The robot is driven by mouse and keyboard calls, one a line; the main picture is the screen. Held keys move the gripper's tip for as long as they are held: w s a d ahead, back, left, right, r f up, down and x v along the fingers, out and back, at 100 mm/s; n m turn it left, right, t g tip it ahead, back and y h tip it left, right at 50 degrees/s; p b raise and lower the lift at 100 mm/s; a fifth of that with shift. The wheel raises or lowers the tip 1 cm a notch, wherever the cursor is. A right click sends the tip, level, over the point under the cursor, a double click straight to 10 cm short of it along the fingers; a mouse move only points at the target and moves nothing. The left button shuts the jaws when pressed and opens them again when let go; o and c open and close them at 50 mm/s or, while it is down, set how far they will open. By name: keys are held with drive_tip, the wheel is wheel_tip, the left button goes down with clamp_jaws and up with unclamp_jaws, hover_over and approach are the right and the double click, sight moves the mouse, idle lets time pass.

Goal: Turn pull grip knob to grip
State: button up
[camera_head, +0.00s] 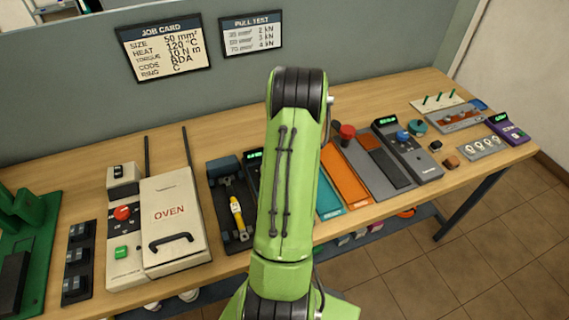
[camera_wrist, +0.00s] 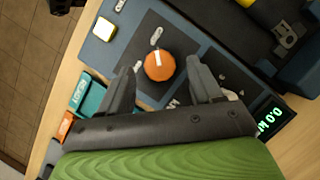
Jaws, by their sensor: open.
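The pull grip knob (camera_wrist: 160,67) is a round orange knob with a white pointer mark, on a dark panel of the blue-grey pull tester (camera_wrist: 203,25). The mark points to the top of the wrist view, towards a small pale label (camera_wrist: 156,36) too small to read. My gripper (camera_wrist: 162,69) is open, with one finger on each side of the knob. I cannot tell whether either finger touches it. In the head view my green arm hides the knob and the gripper; part of the tester (camera_head: 224,168) shows left of the arm.
A green-lit display (camera_wrist: 270,119) lies at the right of the wrist view. Teal (camera_wrist: 91,98) and orange (camera_head: 345,178) trays lie beside the tester. The white oven (camera_head: 170,215) stands further left.

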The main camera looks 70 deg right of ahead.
drive_tip(key=p+v, duration=0.2)
drive_tip(key=v, duration=1.2)
drive_tip(key=shift+p, duration=0.35)
